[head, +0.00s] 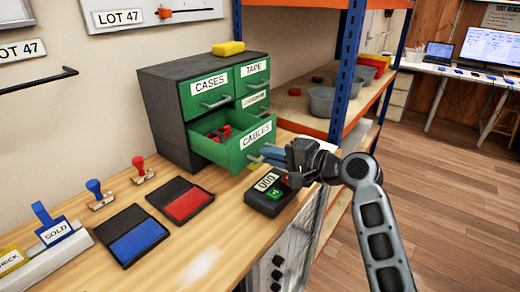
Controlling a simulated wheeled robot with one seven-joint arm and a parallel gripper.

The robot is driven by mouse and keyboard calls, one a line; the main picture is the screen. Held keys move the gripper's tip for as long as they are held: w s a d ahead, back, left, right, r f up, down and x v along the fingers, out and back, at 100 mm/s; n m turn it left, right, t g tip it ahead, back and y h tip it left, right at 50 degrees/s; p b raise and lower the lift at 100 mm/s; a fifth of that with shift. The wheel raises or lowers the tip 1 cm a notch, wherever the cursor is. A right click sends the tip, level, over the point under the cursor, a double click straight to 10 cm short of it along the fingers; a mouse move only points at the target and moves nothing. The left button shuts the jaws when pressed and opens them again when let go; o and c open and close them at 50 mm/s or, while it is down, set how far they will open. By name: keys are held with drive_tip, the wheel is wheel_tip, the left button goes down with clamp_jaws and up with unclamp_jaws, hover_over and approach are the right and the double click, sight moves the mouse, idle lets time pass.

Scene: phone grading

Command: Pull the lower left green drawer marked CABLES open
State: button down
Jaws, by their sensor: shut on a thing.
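The green drawer marked CABLES (232,150) is the lower left drawer of a dark grey cabinet (160,115). It stands well out from the cabinet front, with red and dark items (218,132) inside. My gripper (268,156) is at the front of this drawer, shut on its handle (255,158). The fingers partly hide the handle. The drawers marked CASES (208,92) and TAPE (252,75) above are shut. The lower right drawer's label is partly hidden by the CABLES drawer.
A dark counter box (262,203) with a green button stands below my gripper. Blue (135,236) and red (188,204) ink pads and stamps (97,192) lie on the wooden bench. A blue-posted shelf (345,75) with bins stands close on the right.

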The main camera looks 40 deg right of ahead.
drive_tip(key=shift+s+d, duration=0.1)
drive_tip(key=shift+s, duration=0.15)
drive_tip(key=c, duration=1.2)
unclamp_jaws()
drive_tip(key=shift+c, duration=0.2)
drive_tip(key=shift+s, duration=0.1)
drive_tip(key=b+v, duration=0.1)
drive_tip(key=v, duration=0.6)
drive_tip(key=shift+s, duration=0.25)
drive_tip(key=shift+d, duration=0.15)
